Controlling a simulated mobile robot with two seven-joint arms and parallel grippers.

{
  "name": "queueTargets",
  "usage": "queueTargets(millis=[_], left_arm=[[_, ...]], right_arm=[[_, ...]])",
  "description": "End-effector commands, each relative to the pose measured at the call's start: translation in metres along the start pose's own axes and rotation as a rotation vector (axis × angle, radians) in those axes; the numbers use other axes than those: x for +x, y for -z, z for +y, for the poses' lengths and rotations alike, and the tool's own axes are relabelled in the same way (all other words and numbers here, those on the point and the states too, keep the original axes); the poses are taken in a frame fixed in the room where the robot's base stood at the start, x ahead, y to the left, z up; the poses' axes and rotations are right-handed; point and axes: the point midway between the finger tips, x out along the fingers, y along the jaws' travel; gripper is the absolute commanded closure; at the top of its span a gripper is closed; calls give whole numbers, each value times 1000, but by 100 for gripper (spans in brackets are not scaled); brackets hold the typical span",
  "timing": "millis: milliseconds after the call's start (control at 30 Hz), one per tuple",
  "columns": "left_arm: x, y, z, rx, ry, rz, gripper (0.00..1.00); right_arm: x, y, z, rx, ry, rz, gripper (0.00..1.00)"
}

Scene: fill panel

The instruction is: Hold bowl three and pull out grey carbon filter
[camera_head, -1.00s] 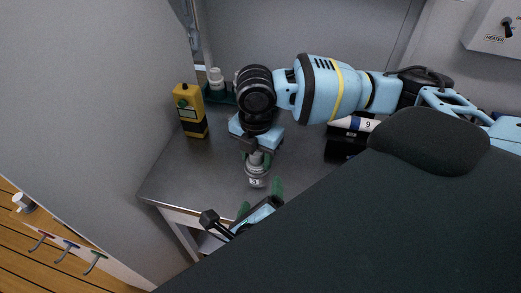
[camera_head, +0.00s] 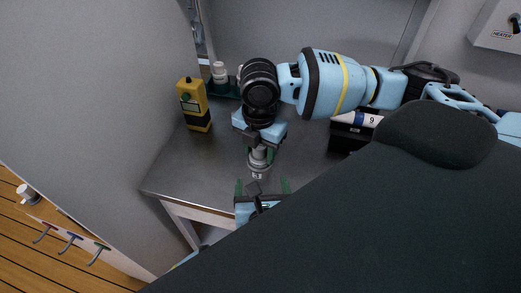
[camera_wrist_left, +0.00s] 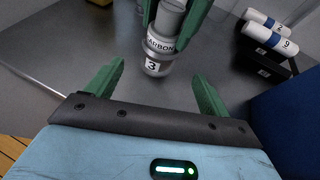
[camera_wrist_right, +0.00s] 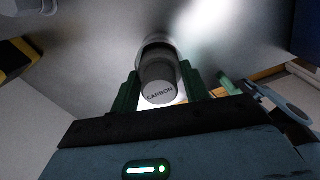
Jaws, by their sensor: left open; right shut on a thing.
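The grey carbon filter (camera_wrist_left: 170,20), labelled CARBON, stands with its lower end in bowl three (camera_wrist_left: 152,66), a small grey metal cup marked 3. The filter also shows end-on in the right wrist view (camera_wrist_right: 158,88), and bowl three shows in the head view (camera_head: 258,173). My right gripper (camera_head: 262,152) comes from above and is shut on the filter, one green finger each side. My left gripper (camera_head: 262,186) is open and empty on the near side of bowl three. In the left wrist view its fingers (camera_wrist_left: 157,72) point towards the bowl, to its left and right, apart from it.
A yellow device (camera_head: 194,104) stands at the table's left, near the wall. White cylinders (camera_head: 358,119) with blue bands, numbered 2 and 9, lie on a black stand (camera_head: 346,138) to the right. The grey metal table (camera_head: 195,165) is clear around the bowl.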

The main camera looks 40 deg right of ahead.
Motion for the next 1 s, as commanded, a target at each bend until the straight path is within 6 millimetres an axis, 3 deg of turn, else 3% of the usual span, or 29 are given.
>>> queueTargets(millis=[500,700,1000], left_arm=[[71,-1,0,0,-1,0,19],[85,0,0,-2,0,0,19],[89,0,0,-3,1,0,19]], right_arm=[[0,0,0,0,-1,0,79],[0,0,0,0,-1,0,79],[0,0,0,0,-1,0,79]])
